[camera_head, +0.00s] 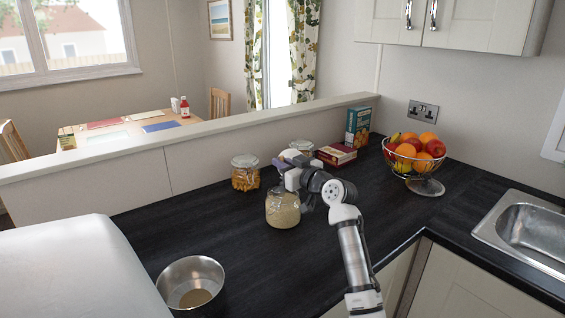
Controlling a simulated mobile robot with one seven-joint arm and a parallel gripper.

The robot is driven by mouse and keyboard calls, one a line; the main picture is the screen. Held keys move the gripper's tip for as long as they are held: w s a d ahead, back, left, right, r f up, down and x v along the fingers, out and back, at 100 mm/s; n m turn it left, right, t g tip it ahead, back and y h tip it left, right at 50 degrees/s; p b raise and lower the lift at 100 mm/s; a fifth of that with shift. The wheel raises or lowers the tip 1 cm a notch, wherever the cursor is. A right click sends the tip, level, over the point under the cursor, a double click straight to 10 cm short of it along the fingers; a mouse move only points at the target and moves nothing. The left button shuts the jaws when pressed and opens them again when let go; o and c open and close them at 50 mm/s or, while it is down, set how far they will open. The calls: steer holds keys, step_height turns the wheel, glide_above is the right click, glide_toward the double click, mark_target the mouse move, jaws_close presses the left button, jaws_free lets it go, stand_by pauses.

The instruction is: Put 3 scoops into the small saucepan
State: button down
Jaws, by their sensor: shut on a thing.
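A small steel saucepan (217,277) stands at the front left of the dark worktop, with a tan patch of grain in its bottom. An open-looking glass jar (283,210) of pale grain stands near the middle of the worktop. My gripper (284,165) is directly above the jar's mouth, shut on what I take to be the scoop. The scoop is too small and hidden to make out, and I cannot tell whether it is inside the jar.
A jar of orange pieces (245,180) stands left behind the grain jar; another jar (302,146) is behind my gripper. Boxes (337,154), a fruit bowl (425,186) and a sink (530,228) lie to the right. The worktop between saucepan and grain jar is clear.

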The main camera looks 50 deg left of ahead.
steer(key=shift+f+b, duration=1.8)
steer(key=shift+f, duration=0.5)
steer(key=shift+r, duration=0.1)
steer(key=shift+r+p, duration=2.4)
steer(key=shift+r, duration=2.55)
steer(key=shift+f, duration=0.1)
